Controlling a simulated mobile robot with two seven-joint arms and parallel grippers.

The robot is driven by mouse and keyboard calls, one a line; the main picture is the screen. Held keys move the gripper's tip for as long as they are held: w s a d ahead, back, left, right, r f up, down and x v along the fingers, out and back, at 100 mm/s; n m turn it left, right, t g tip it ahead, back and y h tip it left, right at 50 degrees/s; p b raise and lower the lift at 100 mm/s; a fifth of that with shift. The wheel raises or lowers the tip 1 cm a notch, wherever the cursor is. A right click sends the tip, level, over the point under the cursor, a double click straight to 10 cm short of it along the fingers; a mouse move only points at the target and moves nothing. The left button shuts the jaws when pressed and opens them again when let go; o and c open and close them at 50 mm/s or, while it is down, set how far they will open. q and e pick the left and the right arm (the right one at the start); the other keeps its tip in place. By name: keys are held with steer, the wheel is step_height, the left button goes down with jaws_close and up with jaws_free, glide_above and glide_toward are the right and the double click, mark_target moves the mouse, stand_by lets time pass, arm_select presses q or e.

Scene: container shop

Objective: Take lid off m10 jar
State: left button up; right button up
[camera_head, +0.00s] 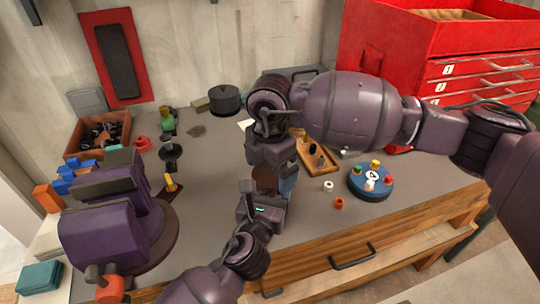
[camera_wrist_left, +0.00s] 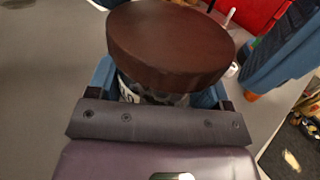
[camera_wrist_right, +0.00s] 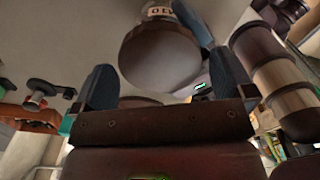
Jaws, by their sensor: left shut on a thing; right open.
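The m10 jar shows in the left wrist view as a clear jar with a label (camera_wrist_left: 128,92), mostly hidden under its wide brown round lid (camera_wrist_left: 170,42). The lid sits on the jar; it also shows in the head view (camera_head: 265,174) and the right wrist view (camera_wrist_right: 160,56). My left gripper (camera_head: 278,187) is shut around the jar below the lid. My right gripper (camera_wrist_right: 166,82) points down from above, open, with its blue fingers apart and the lid beyond them. I cannot tell whether a finger touches the lid.
A blue round stand (camera_head: 370,186) with coloured knobs is at right, near a wooden tray (camera_head: 318,158). White (camera_head: 328,185) and orange (camera_head: 339,203) rings lie in front. A purple vise (camera_head: 120,215) fills the left. A red drawer cabinet (camera_head: 440,65) stands behind right.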

steer(key=shift+f, duration=0.35)
steer(key=shift+c, duration=0.2)
